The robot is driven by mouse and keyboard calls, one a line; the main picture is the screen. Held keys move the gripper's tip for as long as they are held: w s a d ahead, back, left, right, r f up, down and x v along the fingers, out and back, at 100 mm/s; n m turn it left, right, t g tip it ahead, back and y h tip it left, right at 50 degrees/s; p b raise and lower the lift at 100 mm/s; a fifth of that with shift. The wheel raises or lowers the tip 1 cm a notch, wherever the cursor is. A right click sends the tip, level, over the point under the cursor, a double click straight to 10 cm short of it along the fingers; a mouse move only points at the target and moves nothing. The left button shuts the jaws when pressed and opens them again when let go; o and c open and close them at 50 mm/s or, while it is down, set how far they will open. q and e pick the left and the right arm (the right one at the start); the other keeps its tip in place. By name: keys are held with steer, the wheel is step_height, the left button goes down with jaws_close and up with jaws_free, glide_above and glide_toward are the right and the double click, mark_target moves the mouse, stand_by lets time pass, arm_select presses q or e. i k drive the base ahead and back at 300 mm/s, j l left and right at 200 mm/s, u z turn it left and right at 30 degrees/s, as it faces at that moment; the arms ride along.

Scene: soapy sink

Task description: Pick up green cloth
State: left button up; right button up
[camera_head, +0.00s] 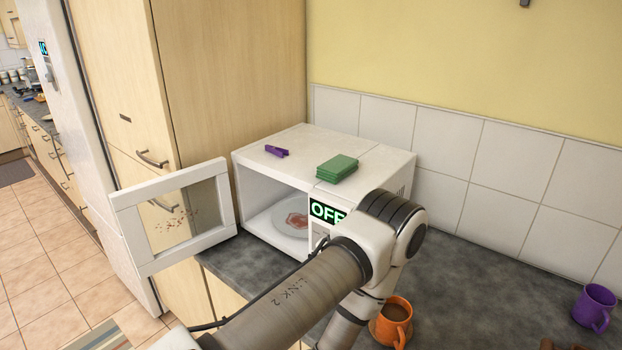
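The green cloth (337,167) lies folded in a small flat stack on top of the white microwave (300,147), near its front right. One of my arms rises in front of the microwave and covers part of its front right side, just below the cloth. Neither of my grippers shows in the view. Nothing touches the cloth except the microwave top under it.
A purple object (276,151) lies on the microwave, left of the cloth. The microwave door (128,198) stands open to the left; a stained plate (291,221) is inside. An orange mug (393,322) and purple mug (593,306) stand on the grey counter (480,290).

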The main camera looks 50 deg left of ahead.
mark_target(336, 169)
steer(key=j+u, duration=0.1)
steer(key=u, duration=0.35)
steer(key=i+u, duration=0.1)
steer(key=u, duration=0.3)
steer(key=i+j+u, duration=0.1)
steer(key=u, duration=0.35)
